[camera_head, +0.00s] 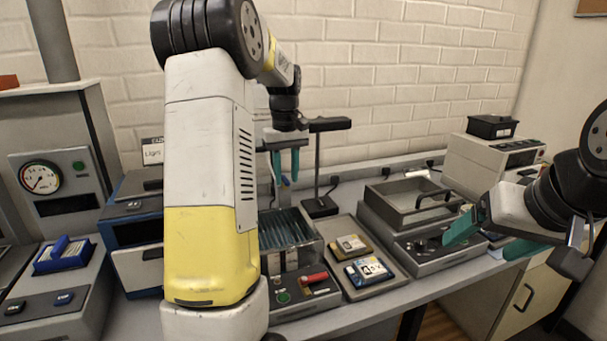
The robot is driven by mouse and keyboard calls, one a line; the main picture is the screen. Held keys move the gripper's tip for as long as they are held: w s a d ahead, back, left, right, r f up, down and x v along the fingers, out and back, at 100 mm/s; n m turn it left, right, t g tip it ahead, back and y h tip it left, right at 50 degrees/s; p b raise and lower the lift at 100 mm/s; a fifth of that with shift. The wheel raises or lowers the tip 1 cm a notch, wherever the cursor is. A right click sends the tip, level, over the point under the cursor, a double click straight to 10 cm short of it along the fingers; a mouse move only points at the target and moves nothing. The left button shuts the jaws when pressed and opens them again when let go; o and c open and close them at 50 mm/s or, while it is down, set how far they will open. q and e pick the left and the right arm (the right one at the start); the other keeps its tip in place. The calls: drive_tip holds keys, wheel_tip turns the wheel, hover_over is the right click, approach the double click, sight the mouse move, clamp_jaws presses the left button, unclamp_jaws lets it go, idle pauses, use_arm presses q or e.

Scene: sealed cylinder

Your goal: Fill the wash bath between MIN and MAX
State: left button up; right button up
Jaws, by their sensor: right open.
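An open grey rectangular basin (397,212) with a dark handle sits on a unit at the right of the bench. It may be the wash bath. No MIN or MAX marks or liquid level can be read. My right gripper (491,240) is in front of this unit, its teal fingers spread and empty. My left gripper (285,168) hangs at the back, above a bin of upright dark plates (285,232). Its teal fingers show partly, and whether it holds anything is unclear. My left arm hides part of the bench.
A tray (393,284) holds two labelled packs. A black stand (320,206) rises behind it. A blue rack (64,255) and gauge panel (42,178) are at left. A grey device (491,160) is at back right.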

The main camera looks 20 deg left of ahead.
sight(287, 181)
use_arm(q)
drive_tip(key=shift+r, duration=0.1)
wheel_tip(287, 181, up, 7)
drive_tip(key=shift+r, duration=0.3)
idle(0.4)
drive_tip(key=s+d+r+m+t+h, duration=0.1)
drive_tip(key=s+d+r+m+t, duration=0.1)
drive_tip(key=s+d, duration=0.3)
drive_tip(key=s+d+r+m+t, duration=0.1)
drive_tip(key=s+d+m, duration=0.1)
drive_tip(key=s, duration=0.6)
drive_tip(key=s+d+f+m+t, duration=0.1)
drive_tip(key=s+d+f+m, duration=0.1)
drive_tip(key=s, duration=0.4)
drive_tip(key=s+d+f+m+t+h, duration=0.1)
drive_tip(key=s+d+f+m+t, duration=0.1)
drive_tip(key=s, duration=0.4)
drive_tip(key=shift+s+d+f, duration=0.3)
drive_tip(key=shift+d+f, duration=0.3)
drive_tip(key=shift+d, duration=0.35)
